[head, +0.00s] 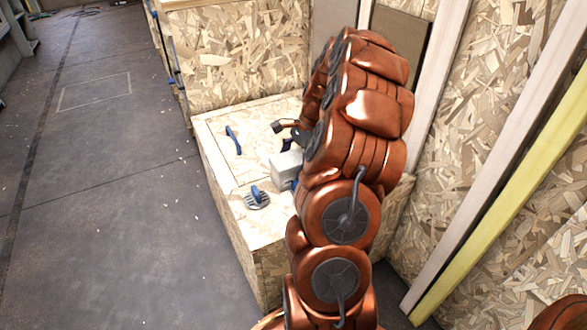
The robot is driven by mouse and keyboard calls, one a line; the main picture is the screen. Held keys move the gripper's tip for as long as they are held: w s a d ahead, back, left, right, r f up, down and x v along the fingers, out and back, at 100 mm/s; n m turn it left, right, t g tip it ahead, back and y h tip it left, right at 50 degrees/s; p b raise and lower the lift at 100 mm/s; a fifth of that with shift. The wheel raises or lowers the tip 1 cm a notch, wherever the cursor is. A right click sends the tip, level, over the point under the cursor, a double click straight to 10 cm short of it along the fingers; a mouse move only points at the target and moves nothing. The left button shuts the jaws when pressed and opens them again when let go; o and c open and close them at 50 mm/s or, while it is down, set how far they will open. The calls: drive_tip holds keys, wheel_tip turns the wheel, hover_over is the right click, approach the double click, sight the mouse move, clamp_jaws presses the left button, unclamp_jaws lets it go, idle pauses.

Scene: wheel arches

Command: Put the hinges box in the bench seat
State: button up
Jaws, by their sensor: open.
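The bench seat (240,229) is a chipboard box against the wall. Its top looks closed, with a thin seam and a blue handle (233,140) on it. A small pale grey box (285,166) is on the bench top beside my arm; it may be the hinges box, but I can read no label. My gripper (285,132) shows only as dark parts above and behind this box, largely hidden by my arm. It is open, and I see nothing held in it. Whether it touches the box I cannot tell.
A round grey tool with a blue grip (257,198) lies on the bench top near its front left. A chipboard wall (235,50) rises behind, and pale and yellow posts (500,190) stand at the right.

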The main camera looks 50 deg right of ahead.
drive_tip(key=c, duration=1.7)
drive_tip(key=shift+o, duration=0.2)
drive_tip(key=shift+b, duration=0.6)
